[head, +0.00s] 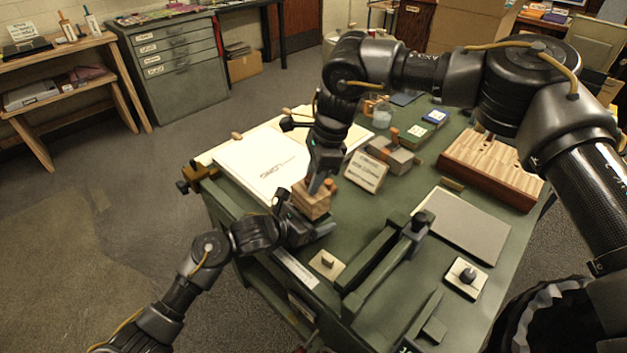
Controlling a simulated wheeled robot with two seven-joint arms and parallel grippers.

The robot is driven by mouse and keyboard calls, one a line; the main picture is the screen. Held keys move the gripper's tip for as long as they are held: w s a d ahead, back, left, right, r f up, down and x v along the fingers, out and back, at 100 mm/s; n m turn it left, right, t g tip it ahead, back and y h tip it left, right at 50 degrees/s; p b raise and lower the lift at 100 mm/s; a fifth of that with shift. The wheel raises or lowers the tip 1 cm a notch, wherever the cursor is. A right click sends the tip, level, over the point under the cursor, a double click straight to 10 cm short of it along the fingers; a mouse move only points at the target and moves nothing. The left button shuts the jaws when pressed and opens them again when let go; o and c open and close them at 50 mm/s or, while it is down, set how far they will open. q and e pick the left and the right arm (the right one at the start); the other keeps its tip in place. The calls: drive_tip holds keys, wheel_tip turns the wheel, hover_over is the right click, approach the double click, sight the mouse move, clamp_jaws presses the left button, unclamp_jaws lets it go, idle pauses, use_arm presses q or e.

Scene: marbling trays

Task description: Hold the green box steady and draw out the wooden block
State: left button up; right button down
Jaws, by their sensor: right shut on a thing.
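A wooden block (313,204) with a striped, light brown face is near the left edge of the green worktable. My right gripper (318,184) reaches down from above and is shut on its top. My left gripper (306,218) is low beside the block on its near left side, with a finger showing at each side. Whether it touches or grips anything is hidden. No green box shows clearly at the grippers. Two small green boxes with white labels, a nearer one (417,132) and a farther one (435,117), stand toward the back of the table.
A small lettered sign (366,172) stands close right of the block. A white lettered board (258,160) lies behind it. Dark rails (385,262), a grey plate (462,226) and a slotted wooden rack (492,168) fill the right side. A small knobbed plate (327,264) lies in front.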

idle(0.3)
use_arm(q)
drive_tip(key=o, duration=1)
drive_tip(key=v, duration=1.2)
drive_tip(key=shift+r, duration=0.1)
